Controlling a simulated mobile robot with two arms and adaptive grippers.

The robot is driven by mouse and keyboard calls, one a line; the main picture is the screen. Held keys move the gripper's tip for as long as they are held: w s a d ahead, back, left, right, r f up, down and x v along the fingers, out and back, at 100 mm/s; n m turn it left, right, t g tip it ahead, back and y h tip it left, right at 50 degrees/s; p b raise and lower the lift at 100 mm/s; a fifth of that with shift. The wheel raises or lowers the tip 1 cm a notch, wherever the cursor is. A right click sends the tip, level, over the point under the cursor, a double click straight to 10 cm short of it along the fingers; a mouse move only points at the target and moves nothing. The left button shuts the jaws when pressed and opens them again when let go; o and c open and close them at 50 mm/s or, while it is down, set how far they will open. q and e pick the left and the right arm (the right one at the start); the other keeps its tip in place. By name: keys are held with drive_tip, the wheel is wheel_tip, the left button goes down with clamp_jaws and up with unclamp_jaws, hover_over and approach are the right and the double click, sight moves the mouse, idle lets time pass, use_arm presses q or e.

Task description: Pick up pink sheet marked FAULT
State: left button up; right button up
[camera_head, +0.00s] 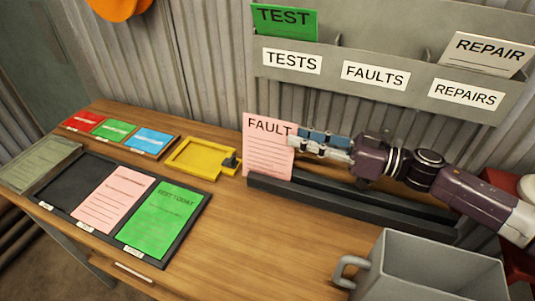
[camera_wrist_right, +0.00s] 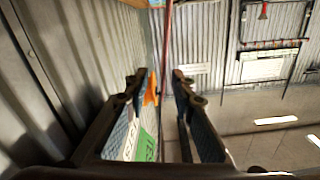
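The pink sheet marked FAULT (camera_head: 267,150) stands upright, leaning slightly, with its lower edge at the left end of a long dark rack (camera_head: 350,205) on the bench. My right gripper (camera_head: 296,143) reaches in from the right, its fingertips at the sheet's right edge. In the right wrist view, the sheet shows edge-on as a thin pinkish line (camera_wrist_right: 166,60) running between the fingers of my right gripper (camera_wrist_right: 158,82). Gaps show on both sides, so the gripper is open around the sheet. My left gripper is not seen.
A wall pocket (camera_head: 415,60) labelled TESTS, FAULTS, REPAIRS holds a green TEST sheet (camera_head: 284,20) and a white REPAIR sheet (camera_head: 487,52). A dark tray (camera_head: 70,187) holds pink and green sheets. A yellow tray (camera_head: 205,160) and grey bin (camera_head: 430,270) are nearby. Bench centre is clear.

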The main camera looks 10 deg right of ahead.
sight(269, 137)
drive_tip(key=shift+a+f, duration=0.2)
drive_tip(key=shift+f, duration=0.1)
drive_tip(key=shift+w+a, duration=0.2)
drive_tip(key=shift+w+a+r, duration=0.2)
drive_tip(key=shift+a, duration=0.15)
drive_tip(key=shift+p+x, duration=0.4)
drive_tip(key=shift+x, duration=0.35)
drive_tip(key=p+x, duration=0.1)
drive_tip(key=x, duration=0.3)
drive_tip(key=shift+s, duration=0.15)
drive_tip(key=shift+w+a+f, duration=0.1)
drive_tip(key=shift+w+a, duration=0.2)
drive_tip(key=shift+a, duration=0.2)
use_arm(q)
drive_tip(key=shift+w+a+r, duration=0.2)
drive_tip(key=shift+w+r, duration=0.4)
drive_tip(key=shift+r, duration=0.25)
use_arm(e)
drive_tip(key=shift+c, duration=0.6)
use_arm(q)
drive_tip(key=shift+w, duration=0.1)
use_arm(e)
clamp_jaws()
